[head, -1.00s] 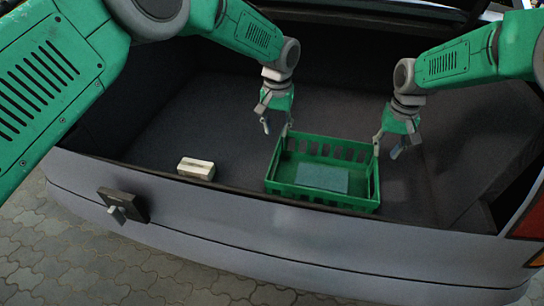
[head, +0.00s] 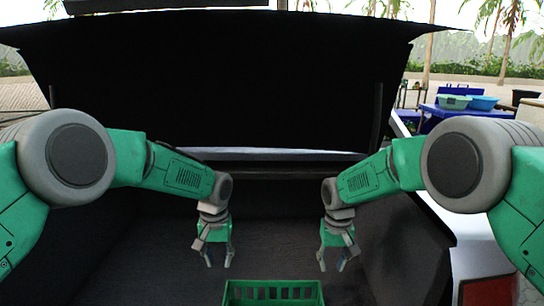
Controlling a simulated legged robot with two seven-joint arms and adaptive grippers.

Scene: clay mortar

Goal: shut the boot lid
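The boot lid (head: 215,85) is raised and shows its dark inner side across the upper part of the head view. Below it lies the open boot (head: 150,265) with dark lining. My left gripper (head: 218,262) hangs over the boot left of the middle, fingers apart and empty. My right gripper (head: 333,266) hangs over the boot right of the middle, also with fingers apart and empty. Both grippers are well below the lid and do not touch it.
A green crate (head: 272,291) stands in the boot below and between my grippers, cut off by the lower picture edge. Outside on the right, a blue table (head: 437,112) holds basins (head: 483,102). The car's white side (head: 470,235) runs along the right.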

